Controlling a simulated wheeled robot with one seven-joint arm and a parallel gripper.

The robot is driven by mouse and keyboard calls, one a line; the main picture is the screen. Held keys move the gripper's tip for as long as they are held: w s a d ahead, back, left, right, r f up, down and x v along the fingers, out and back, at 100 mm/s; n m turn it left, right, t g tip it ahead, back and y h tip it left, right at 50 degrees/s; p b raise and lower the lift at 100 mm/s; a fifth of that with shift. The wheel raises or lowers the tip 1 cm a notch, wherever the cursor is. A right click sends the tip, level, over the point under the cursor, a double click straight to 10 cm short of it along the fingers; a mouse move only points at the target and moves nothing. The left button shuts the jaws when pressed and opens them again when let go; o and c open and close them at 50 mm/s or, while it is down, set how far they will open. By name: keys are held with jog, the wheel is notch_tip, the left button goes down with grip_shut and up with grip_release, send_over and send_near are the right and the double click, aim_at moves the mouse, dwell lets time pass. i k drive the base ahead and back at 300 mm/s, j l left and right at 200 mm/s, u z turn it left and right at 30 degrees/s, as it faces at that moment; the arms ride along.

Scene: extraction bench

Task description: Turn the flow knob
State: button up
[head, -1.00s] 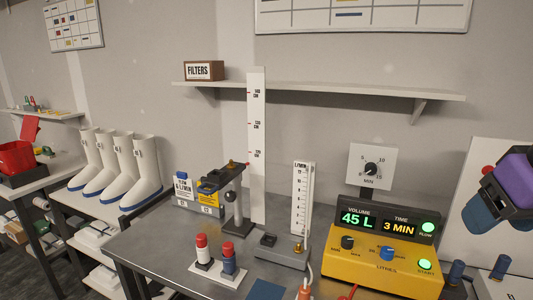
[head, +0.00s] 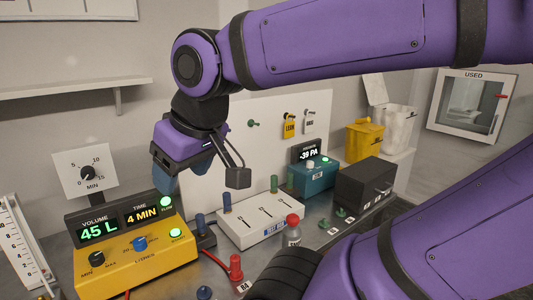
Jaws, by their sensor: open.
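The yellow pump box (head: 135,268) stands on the bench at lower left. Its front carries a black knob (head: 96,259) marked from min to max and a blue knob (head: 140,243) above a small label that seems to read litres. Its display reads 45 L and 4 MIN, and the flow (head: 166,201) and start (head: 176,233) lights glow green. My gripper (head: 183,180) is open and empty, pointing down above and behind the box's right end, apart from both knobs. I cannot tell its exact height over the box.
A white test block (head: 262,222) with colored pegs and a red-capped bottle (head: 292,232) stand to the right. A teal gauge (head: 314,178) reads -39 PA beside a dark box (head: 364,186). A red peg (head: 235,267) stands in front. A dial (head: 86,172) rises behind the pump box.

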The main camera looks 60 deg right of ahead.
aim_at(98, 258)
jog(key=i+j+z, duration=0.1)
jog(key=j, duration=0.6)
jog(key=i+j+z, duration=0.1)
jog(key=j, duration=0.6)
